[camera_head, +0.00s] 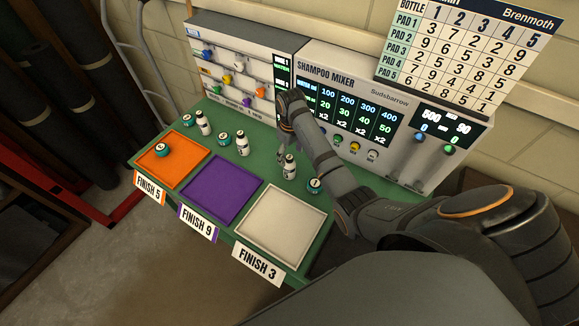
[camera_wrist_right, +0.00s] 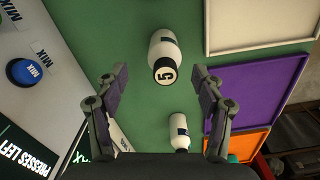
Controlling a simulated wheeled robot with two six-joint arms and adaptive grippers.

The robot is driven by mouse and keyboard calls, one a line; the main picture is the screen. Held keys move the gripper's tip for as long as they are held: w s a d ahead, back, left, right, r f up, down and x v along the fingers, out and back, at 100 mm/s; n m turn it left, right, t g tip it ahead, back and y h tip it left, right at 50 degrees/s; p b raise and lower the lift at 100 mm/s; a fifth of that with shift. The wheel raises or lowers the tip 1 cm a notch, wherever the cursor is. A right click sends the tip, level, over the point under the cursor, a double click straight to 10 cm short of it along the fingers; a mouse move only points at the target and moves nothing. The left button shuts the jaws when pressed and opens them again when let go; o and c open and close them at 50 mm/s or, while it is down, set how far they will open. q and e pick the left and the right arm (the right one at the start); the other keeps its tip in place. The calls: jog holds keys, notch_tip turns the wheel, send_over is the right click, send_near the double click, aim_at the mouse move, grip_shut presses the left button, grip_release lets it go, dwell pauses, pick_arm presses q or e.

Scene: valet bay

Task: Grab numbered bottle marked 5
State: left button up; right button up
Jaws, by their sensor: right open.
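The bottle marked 5 (camera_wrist_right: 165,62) is white with a dark band, and its cap shows a 5 in the right wrist view. It stands on the green bench top, ahead of and between the spread fingers of my right gripper (camera_wrist_right: 160,78), which is open, empty and apart from it. In the head view the likely same bottle (camera_head: 290,167) stands behind the white pad; its number is too small to read there. My right gripper (camera_head: 287,128) is above and behind it, partly hidden by its own wrist. My left gripper is out of view.
Orange (camera_head: 178,172), purple (camera_head: 222,190) and white (camera_head: 282,222) pads line the front. The shampoo mixer (camera_head: 400,110) stands close behind my right arm.

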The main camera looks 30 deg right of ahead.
aim_at(289, 164)
jog(key=shift+f, duration=0.5)
jog(key=shift+a+f, duration=0.1)
jog(key=shift+f, duration=0.15)
jog(key=f, duration=0.2)
jog(key=f+p, duration=0.1)
jog(key=f, duration=0.1)
jog(key=shift+s+a, duration=0.1)
jog(key=shift+a, duration=0.1)
jog(key=shift+f, duration=0.4)
jog(key=shift+c, duration=0.4)
jog(key=c, duration=1.3)
jog(key=shift+r, duration=0.1)
